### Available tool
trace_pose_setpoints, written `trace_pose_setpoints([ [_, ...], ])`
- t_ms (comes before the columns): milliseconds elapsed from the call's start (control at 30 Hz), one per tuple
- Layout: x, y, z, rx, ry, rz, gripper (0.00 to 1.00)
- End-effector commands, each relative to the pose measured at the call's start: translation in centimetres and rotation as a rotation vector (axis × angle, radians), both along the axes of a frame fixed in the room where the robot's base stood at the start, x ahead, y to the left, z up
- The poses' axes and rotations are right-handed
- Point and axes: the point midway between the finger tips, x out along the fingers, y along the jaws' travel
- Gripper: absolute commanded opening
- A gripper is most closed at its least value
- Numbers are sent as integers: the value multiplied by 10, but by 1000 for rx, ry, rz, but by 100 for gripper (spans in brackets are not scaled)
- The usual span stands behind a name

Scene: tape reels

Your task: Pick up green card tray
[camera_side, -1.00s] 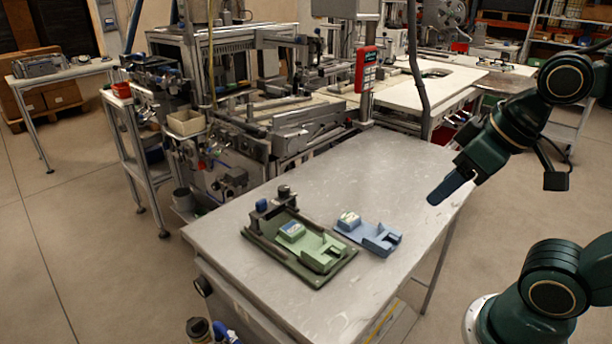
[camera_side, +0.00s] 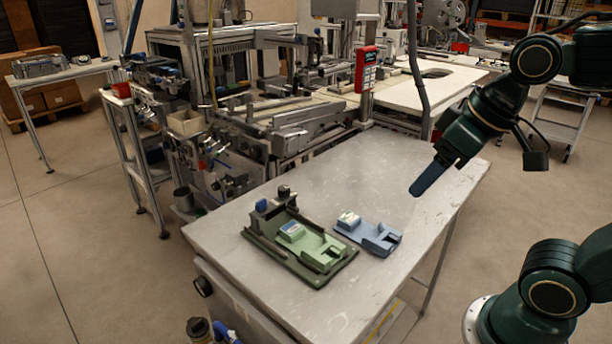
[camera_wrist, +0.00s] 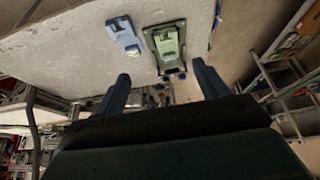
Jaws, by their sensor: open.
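The green card tray (camera_side: 313,246) sits in a dark green fixture (camera_side: 296,270) on the grey table. It also shows in the wrist view (camera_wrist: 167,45), at the top centre. A blue card tray (camera_side: 370,235) lies flat on the table just right of the fixture in the side view. My gripper (camera_side: 421,188) is above the right part of the table, to the right of both trays and apart from them. In the wrist view its two blue fingers (camera_wrist: 163,80) are spread wide with nothing between them.
The fixture has a dark upright clamp (camera_side: 272,204) at its back left corner. The table (camera_side: 350,167) is clear behind and right of the trays. Machinery and a red device on a post (camera_side: 366,69) stand behind the table.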

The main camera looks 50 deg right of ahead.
Motion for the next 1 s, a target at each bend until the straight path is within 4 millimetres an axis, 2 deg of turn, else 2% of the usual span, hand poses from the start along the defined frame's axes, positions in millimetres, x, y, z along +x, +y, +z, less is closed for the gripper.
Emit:
trace_pose_setpoints([
  [233, 46, 1, 8, 1, 72, 0, 73],
  [467, 91, 2, 7, 3, 137, -1, 73],
  [767, 152, 4, -9, 3, 221, -3, 73],
  [1000, 199, 6, -34, 4, 290, -5, 73],
])
